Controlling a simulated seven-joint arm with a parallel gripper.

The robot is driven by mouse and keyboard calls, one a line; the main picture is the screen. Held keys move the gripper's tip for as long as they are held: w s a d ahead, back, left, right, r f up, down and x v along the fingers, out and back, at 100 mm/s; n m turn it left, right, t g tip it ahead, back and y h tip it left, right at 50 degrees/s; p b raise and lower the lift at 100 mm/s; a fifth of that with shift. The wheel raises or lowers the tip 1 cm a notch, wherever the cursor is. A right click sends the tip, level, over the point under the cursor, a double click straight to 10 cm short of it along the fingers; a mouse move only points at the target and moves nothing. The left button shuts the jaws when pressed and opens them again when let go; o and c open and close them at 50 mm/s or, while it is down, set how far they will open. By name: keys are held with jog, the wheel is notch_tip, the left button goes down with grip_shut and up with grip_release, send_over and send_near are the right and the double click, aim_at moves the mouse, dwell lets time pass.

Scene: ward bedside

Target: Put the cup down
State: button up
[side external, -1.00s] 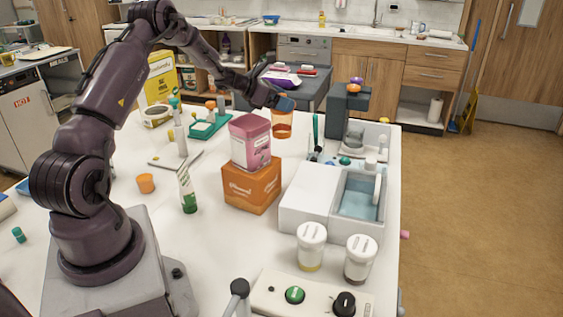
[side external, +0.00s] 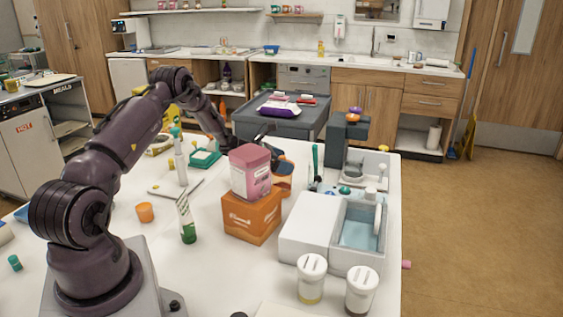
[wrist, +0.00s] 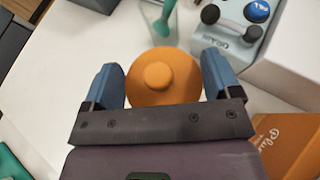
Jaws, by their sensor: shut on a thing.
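The cup (side external: 284,184) is orange and shows in the side view behind the pink tin, partly hidden by it and the orange box. In the wrist view the cup (wrist: 160,92) is a round orange shape with a raised knob at its centre, seen from above. My gripper (wrist: 162,80) has a blue finger on each side of it and is shut on it. In the side view my gripper (side external: 281,166) is partly hidden behind the tin. I cannot tell whether the cup's base touches the white table (side external: 208,225).
The pink tin (side external: 250,173) stands on the orange box (side external: 250,216), close in front of the cup. A white basin unit (side external: 310,228) is to the right. A clear beaker with a teal tool (wrist: 165,20) stands beyond the cup.

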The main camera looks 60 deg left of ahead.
jog(key=shift+f, duration=0.15)
jog(key=o, duration=1)
jog(key=shift+s+a+r, duration=0.1)
jog(key=shift+s+r, duration=0.1)
jog(key=shift+r, duration=0.1)
jog(key=v, duration=1.1)
jog(key=shift+s, duration=0.3)
